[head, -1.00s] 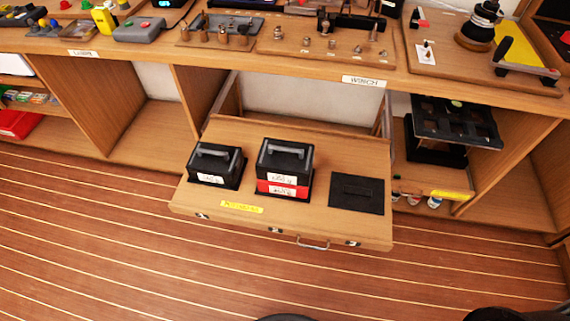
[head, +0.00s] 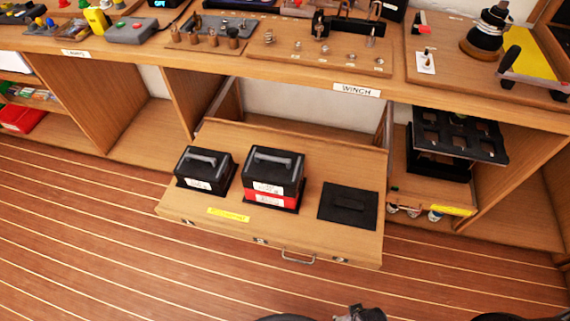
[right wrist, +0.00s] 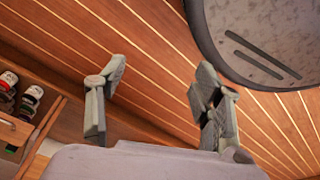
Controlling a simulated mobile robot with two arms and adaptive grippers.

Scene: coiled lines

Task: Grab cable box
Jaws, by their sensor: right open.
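Two black boxes with grey top handles stand upright on a pulled-out wooden drawer. The left black box (head: 205,170) has a white label. The right black box (head: 273,171) is taller, with a red band and white labels. I cannot read which one is the cable box. My right gripper (right wrist: 160,72) is open and empty in the right wrist view, its two fingers wide apart above the wood floor. No box shows between the fingers. My left gripper is not in view.
A flat black plate (head: 348,205) lies on the drawer (head: 300,235) right of the boxes. The workbench (head: 300,80) overhangs behind, crowded with hardware. A black rack (head: 455,135) stands in the right shelf bay. The striped floor (head: 90,260) before the drawer is clear.

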